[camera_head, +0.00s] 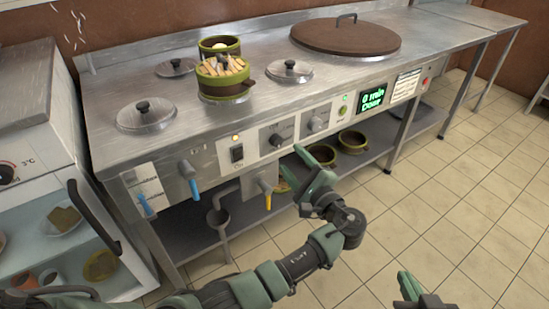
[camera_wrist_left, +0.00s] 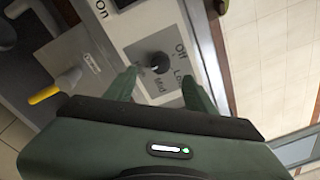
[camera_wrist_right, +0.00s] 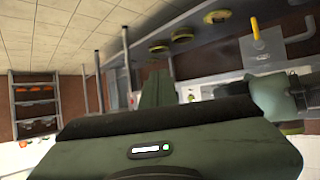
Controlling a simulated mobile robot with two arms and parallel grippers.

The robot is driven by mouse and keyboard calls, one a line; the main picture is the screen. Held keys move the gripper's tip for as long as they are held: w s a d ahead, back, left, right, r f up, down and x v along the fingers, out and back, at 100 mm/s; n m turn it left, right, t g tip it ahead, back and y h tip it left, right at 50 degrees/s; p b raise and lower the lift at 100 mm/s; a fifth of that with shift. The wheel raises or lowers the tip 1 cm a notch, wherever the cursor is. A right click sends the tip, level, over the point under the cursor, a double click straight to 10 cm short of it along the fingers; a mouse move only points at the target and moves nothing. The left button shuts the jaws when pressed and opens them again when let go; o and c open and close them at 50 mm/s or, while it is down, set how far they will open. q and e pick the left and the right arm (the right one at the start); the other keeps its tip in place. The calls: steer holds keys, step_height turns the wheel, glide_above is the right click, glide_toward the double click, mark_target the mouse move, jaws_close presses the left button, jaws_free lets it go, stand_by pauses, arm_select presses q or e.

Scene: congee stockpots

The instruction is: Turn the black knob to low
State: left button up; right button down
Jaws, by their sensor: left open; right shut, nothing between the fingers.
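The black knob (camera_head: 277,140) sits on a light plate on the stove's front panel. In the left wrist view the black knob (camera_wrist_left: 158,63) stands between and just beyond my open left fingertips (camera_wrist_left: 158,82), with no clear contact. Labels Off, Low and Mid surround it; where it points is hard to tell. In the head view my left gripper (camera_head: 308,165) is in front of the panel, just below and right of the knob. My right gripper (camera_head: 407,288) is shut and empty, over the floor at the lower right, away from the stove.
A second, grey knob (camera_head: 317,123), a black switch (camera_head: 237,153) and a green display (camera_head: 371,99) share the panel. Blue and yellow (camera_head: 266,190) tap handles stick out below. Steamers (camera_head: 224,75) and a large lid (camera_head: 346,36) are on top. The floor at right is clear.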

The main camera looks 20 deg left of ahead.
mark_target(278, 143)
arm_select(q)
steer(key=b+x, duration=0.1)
steer(key=x, duration=0.6)
steer(key=shift+w+a, duration=0.2)
steer(key=shift+w, duration=0.05)
jaws_close()
arm_select(e)
steer(key=w+a+r+t+y, duration=0.1)
steer(key=w+r+t, duration=0.2)
steer(key=r, duration=0.4)
steer(key=shift+w+a+t, duration=0.15)
steer(key=shift+a+t, duration=0.2)
steer(key=shift+t, duration=0.35)
